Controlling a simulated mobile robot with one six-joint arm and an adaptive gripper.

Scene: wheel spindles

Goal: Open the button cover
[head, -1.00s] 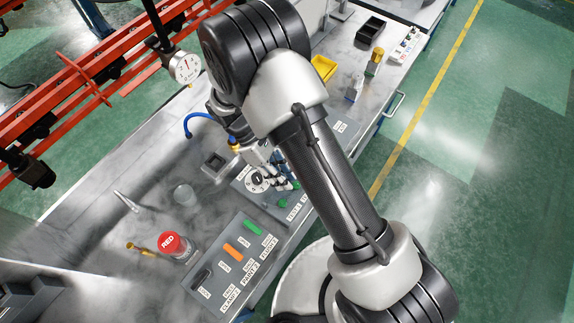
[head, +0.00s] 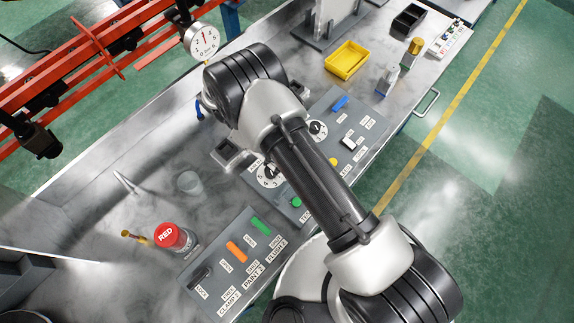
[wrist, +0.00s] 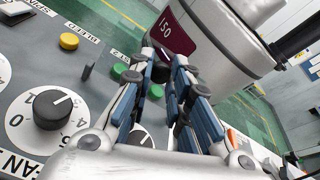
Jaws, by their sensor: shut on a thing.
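My gripper (wrist: 165,75) shows in the wrist view, its blue-sided fingers close together over the grey control panel (wrist: 75,92). It is shut on a small dark piece between the fingers; I cannot tell whether this is the button cover. Green buttons (wrist: 121,71) lie left of and between the fingers, partly hidden. A thin dark upright tab (wrist: 88,67) stands left of them. In the head view my arm hides the gripper and part of the panel (head: 330,108). A green button (head: 296,202) shows beside the arm there.
A black dial (wrist: 52,108) and a yellow button (wrist: 69,41) are on the panel.

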